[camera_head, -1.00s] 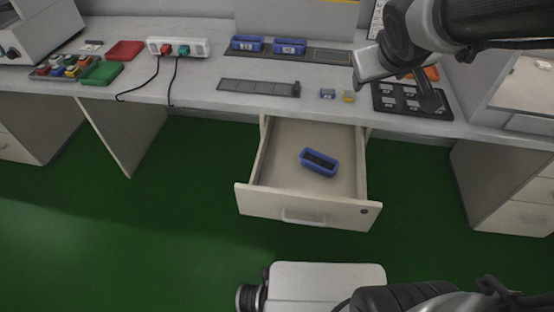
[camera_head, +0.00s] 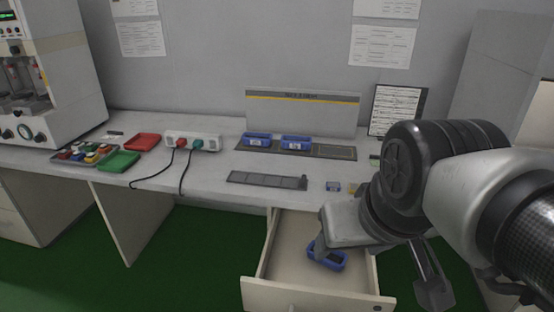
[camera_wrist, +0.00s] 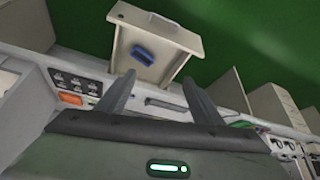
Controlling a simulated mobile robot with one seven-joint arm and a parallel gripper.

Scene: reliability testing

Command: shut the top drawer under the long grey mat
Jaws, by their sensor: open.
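The top drawer (camera_head: 286,250) is pulled well out below the desk, under the long grey mat (camera_head: 267,180). Its pale front panel (camera_head: 300,297) is cut by the lower picture edge. A blue bin (camera_head: 318,258) lies inside, partly hidden by my arm. In the wrist view the open drawer (camera_wrist: 173,64) shows beyond my fingers, with the blue bin (camera_wrist: 143,54) in it. My gripper (camera_wrist: 160,82) is open and empty, its two fingers apart. In the head view a finger (camera_head: 433,284) hangs right of the drawer, and my wrist covers part of its right side.
Two blue bins (camera_head: 257,140) stand on a mat at the desk's back. A power strip (camera_head: 192,142) with two plugs, a red tray (camera_head: 142,141) and a green tray (camera_head: 119,161) are to the left. Green floor (camera_head: 205,245) is clear left of the drawer.

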